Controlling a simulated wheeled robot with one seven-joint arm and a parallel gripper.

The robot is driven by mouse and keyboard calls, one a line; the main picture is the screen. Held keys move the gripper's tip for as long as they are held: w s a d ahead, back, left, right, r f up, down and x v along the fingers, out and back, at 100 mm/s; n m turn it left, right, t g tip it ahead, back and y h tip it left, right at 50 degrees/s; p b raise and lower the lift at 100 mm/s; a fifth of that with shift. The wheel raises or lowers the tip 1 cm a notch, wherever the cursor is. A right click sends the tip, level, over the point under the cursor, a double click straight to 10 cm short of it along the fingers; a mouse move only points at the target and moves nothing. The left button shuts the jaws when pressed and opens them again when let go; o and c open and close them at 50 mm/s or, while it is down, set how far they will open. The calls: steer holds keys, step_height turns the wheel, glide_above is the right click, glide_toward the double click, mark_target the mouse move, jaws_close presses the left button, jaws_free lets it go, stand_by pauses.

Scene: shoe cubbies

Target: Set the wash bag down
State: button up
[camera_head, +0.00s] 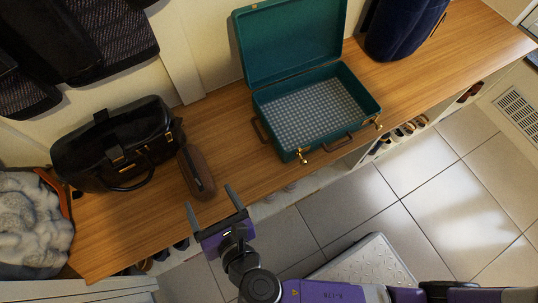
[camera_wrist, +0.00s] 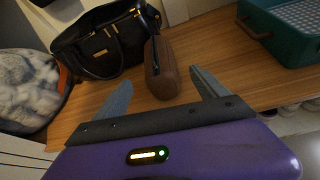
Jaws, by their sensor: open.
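The wash bag (camera_head: 197,171) is a small brown pouch with a dark zip. It rests on the wooden bench top beside the black handbag. In the wrist view the wash bag (camera_wrist: 162,72) stands ahead of my fingers, roughly between their lines. My gripper (camera_head: 209,198) is open and empty, with its fingertips near the bag's front end at the bench's front edge. The same gripper shows in the wrist view (camera_wrist: 158,85) with its two grey fingers spread wide. No contact between fingers and bag is clear.
An open green suitcase (camera_head: 284,140) with a checked lining stands right of the wash bag. A black handbag (camera_head: 90,165) is close on its left, with a fluffy grey item (camera_head: 30,222) beyond. A dark blue bag (camera_head: 402,30) is far right. Bare wooden bench (camera_head: 235,140) lies between pouch and suitcase.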

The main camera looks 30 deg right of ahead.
steer(key=s+d+f+m+g, duration=0.2)
steer(key=s+d+f+m, duration=0.25)
steer(key=d, duration=0.25)
steer(key=s+d+r+m+y, duration=0.1)
steer(key=s+d+r+m, duration=0.3)
steer(key=m, duration=0.5)
steer(key=s+d+r+m+t+y, duration=0.1)
steer(key=s+d+r+m, duration=0.3)
steer(key=m, duration=0.5)
steer(key=s+d, duration=0.2)
steer(key=s, duration=0.1)
steer(key=shift+s+m, duration=0.15)
steer(key=shift+m, duration=0.2)
steer(key=shift+o, duration=0.7)
steer(key=s+d+r+m+t+h, duration=0.1)
steer(key=s+d+r+m, duration=0.1)
steer(key=r+m, duration=0.3)
steer(key=s+d+r+m+t+h, duration=0.1)
steer(key=s+d+r+m, duration=0.1)
steer(key=r+m, duration=0.3)
steer(key=shift+d+m, duration=0.45)
steer(key=shift+m, duration=0.35)
